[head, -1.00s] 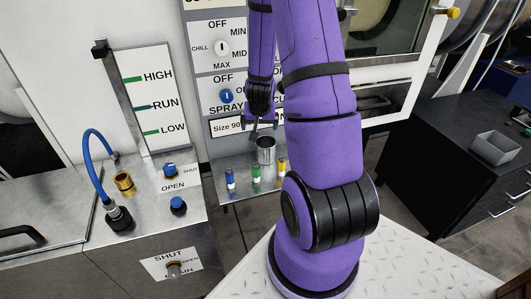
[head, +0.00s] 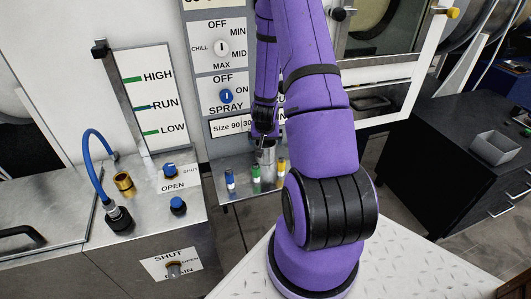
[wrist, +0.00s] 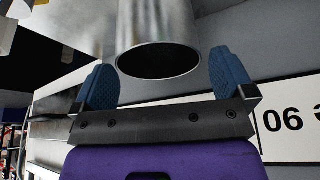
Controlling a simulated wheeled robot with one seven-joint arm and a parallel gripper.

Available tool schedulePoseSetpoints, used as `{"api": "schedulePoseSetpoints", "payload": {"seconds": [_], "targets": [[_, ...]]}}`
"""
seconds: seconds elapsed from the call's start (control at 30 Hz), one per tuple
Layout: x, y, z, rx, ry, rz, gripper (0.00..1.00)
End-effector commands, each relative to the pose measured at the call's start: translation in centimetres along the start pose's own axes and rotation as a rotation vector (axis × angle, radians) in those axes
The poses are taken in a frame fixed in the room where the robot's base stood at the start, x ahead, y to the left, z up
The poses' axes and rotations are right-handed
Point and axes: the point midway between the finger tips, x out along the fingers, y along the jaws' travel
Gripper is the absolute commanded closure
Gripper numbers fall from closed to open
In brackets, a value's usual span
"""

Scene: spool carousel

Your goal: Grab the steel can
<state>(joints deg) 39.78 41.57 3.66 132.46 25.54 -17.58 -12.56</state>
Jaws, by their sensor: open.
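The steel can (head: 265,155) stands on the narrow metal shelf (head: 236,192) below the control panel in the head view. In the wrist view the can (wrist: 157,40) is a shiny cylinder with a dark open mouth facing me. My gripper (wrist: 164,80) is open, with one blue finger pad on each side of the can. Gaps show between the pads and the can wall, so no contact is visible. In the head view my gripper (head: 263,138) is at the can's top and partly covers it.
Blue (head: 230,180), green (head: 256,174) and yellow (head: 281,166) capped vials stand along the shelf's front, close to the can. The control panel (head: 222,75) rises right behind. A steel cabinet with a blue hose (head: 90,150) stands left. A grey bin (head: 495,147) sits on the dark cabinet at right.

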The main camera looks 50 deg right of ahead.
Motion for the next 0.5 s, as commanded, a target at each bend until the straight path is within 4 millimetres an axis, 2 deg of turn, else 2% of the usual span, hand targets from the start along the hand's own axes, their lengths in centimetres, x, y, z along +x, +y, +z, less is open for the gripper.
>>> {"api": "schedulePoseSetpoints", "payload": {"seconds": [0.2,0.33,0.5], "targets": [[2.8,0.1,0.1,0.002,-0.002,0.001,0.0],[3.7,0.1,0.1,0.0,-0.001,0.001,0.0],[3.9,0.1,0.1,0.0,0.0,0.001,0.0]]}}
